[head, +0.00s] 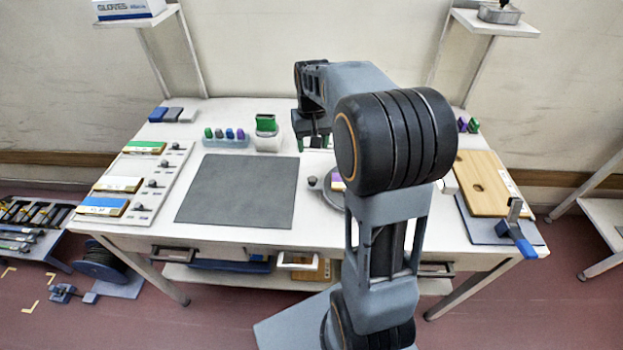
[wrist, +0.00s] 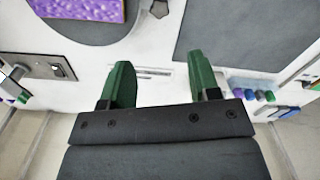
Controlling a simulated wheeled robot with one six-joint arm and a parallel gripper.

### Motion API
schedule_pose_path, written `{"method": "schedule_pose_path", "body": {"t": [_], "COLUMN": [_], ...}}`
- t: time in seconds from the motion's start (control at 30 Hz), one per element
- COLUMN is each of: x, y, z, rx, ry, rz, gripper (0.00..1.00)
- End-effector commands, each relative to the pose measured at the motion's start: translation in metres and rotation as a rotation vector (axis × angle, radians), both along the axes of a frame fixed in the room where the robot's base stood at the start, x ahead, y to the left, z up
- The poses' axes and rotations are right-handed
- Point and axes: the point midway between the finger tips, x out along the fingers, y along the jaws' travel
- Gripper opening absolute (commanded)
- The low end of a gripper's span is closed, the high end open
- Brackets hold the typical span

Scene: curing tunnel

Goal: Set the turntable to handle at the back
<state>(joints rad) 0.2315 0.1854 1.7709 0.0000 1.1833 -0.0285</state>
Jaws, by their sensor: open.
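The turntable is a grey disc (head: 328,198) on the table right of the dark mat, largely hidden behind my arm in the head view. A small dark knob-like handle (head: 313,182) shows at its left edge. In the wrist view, the disc (wrist: 85,30) is at the top left, with the handle (wrist: 159,8) at its right edge and a purple-topped block (wrist: 85,8) on it. My gripper (wrist: 161,75) has two green fingers, open and empty, apart from the disc. In the head view, my gripper (head: 314,138) is over the table's back part, behind the turntable, partly hidden by my arm.
The dark mat (head: 238,190) lies left of the turntable. A rack with coloured pegs (head: 226,140) and a green-topped container (head: 267,133) stand behind it. A panel with knobs (head: 150,190) is at the left. A wooden board (head: 480,180) and blue-handled clamp (head: 517,232) are at the right.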

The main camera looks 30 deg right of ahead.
Motion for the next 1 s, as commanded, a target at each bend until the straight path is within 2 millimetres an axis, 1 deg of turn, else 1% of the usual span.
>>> {"method": "schedule_pose_path", "body": {"t": [0.03,0.17,0.4,0.6,0.7,0.8,1.0], "x": [0.000,-0.001,-0.001,0.000,0.000,0.000,0.000], "y": [0.000,0.001,0.001,0.002,0.002,0.002,0.002], "z": [-0.009,-0.031,-0.077,-0.107,-0.118,-0.124,-0.129], "rx": [0.001,0.002,0.001,0.001,0.001,0.001,0.000], "ry": [0.007,0.008,0.007,0.005,0.005,0.003,0.002], "rz": [0.000,0.001,0.003,0.003,0.003,0.003,0.003], "gripper": [0.56,0.56,0.56,0.56,0.56,0.56,0.56]}}
